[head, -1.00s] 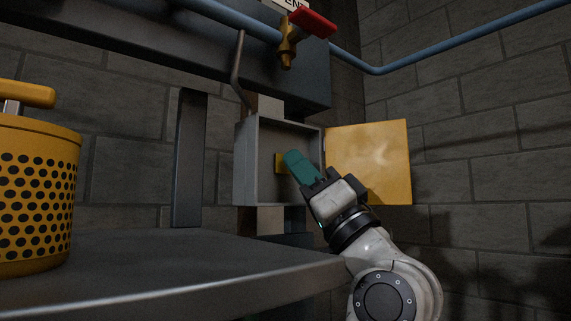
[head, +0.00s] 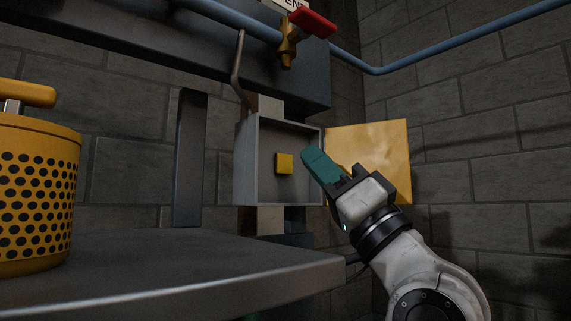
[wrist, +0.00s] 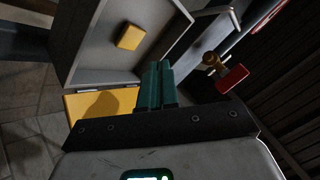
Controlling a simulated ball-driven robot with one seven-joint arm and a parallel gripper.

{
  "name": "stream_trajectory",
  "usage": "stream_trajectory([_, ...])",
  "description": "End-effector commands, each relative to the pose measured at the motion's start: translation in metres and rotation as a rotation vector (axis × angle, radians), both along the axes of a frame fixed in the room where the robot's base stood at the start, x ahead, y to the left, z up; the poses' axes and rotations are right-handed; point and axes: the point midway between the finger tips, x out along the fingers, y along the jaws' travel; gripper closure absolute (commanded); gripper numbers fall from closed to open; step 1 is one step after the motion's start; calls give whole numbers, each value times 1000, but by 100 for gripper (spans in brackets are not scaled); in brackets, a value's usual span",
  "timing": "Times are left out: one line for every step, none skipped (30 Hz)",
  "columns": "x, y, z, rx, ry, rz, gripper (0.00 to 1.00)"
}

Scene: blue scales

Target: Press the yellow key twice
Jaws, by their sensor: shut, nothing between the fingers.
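The yellow key (head: 284,163) is a small square block on the back wall of an open grey box (head: 242,165). It also shows in the wrist view (wrist: 130,37), clear of the fingers. My gripper (head: 309,153) has green fingertips and is shut with nothing in it. It is to the right of the key in the head view, in front of the box's right edge, and apart from the key. In the wrist view the closed fingertips (wrist: 158,66) point toward the box interior, to the right of and below the key.
The box's yellow door (head: 385,145) stands open to the right, behind my gripper. A red-handled valve (head: 312,22) on a blue pipe is above the box. A grey shelf (head: 180,265) lies in front at left, bearing a yellow perforated container (head: 40,200).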

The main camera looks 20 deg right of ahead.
Motion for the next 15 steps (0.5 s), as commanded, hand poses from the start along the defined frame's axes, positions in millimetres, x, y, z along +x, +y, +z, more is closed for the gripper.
stream_trajectory([-5,-2,0,0,-2,-2,100])
stream_trajectory([-8,-3,1,0,-2,-2,100])
stream_trajectory([-11,-4,1,0,-1,-1,100])
stream_trajectory([-13,-5,0,0,-1,-1,100])
stream_trajectory([-16,-5,0,0,-1,-1,100])
stream_trajectory([-19,-6,1,0,-2,-2,100])
stream_trajectory([-20,-7,0,0,-1,-1,100])
stream_trajectory([-22,-7,0,0,-1,-1,100])
stream_trajectory([-23,-8,0,0,0,0,100])
stream_trajectory([-24,-8,0,0,0,0,100])
stream_trajectory([-25,-8,0,0,0,0,100])
stream_trajectory([-25,-8,0,0,0,0,100])
stream_trajectory([-25,-8,0,1,1,0,100])
stream_trajectory([-25,-8,0,1,0,1,100])
stream_trajectory([-25,-8,0,1,1,0,100])
